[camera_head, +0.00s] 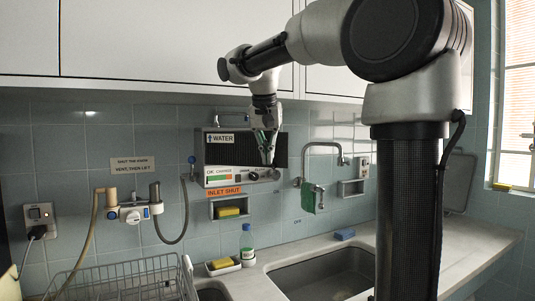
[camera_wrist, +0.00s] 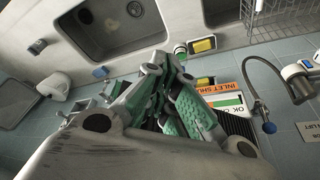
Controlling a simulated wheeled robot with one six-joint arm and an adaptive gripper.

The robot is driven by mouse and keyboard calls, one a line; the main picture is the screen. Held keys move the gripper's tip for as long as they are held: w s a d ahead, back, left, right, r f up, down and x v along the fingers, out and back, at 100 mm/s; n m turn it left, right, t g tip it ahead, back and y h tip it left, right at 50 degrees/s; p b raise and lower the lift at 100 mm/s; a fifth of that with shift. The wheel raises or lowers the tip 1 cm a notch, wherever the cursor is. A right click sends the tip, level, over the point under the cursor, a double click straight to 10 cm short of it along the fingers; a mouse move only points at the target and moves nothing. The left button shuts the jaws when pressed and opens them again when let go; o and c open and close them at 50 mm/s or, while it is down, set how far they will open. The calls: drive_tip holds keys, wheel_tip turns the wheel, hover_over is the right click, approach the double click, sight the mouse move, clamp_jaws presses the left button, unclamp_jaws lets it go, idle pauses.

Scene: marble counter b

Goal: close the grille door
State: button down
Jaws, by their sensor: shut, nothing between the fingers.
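The wall unit marked WATER (camera_head: 222,150) hangs on the tiled wall, with a dark grille front (camera_head: 222,155) above a pale control strip. I take this dark front to be the grille door; how far it stands open, I cannot tell. My gripper (camera_head: 270,162) is in front of the right part of the unit, pointing down, its green-padded fingers shut and empty. It hides part of the grille and strip; contact cannot be told. In the wrist view my gripper (camera_wrist: 180,75) covers much of the unit, whose striped strip (camera_wrist: 226,103) shows beside the fingers.
An orange INLET SHUT label (camera_head: 224,192) and a niche with a yellow sponge (camera_head: 228,211) are below the unit. A tap (camera_head: 322,146) with a green cloth (camera_head: 308,198) is to the right. A sink (camera_head: 325,275), bottle (camera_head: 247,245) and wire rack (camera_head: 120,280) are below.

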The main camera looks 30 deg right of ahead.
sight(279, 162)
drive_tip(key=shift+d, duration=0.1)
drive_tip(key=w+d, duration=0.4)
drive_tip(key=d, duration=0.1)
drive_tip(key=shift+d, duration=0.2)
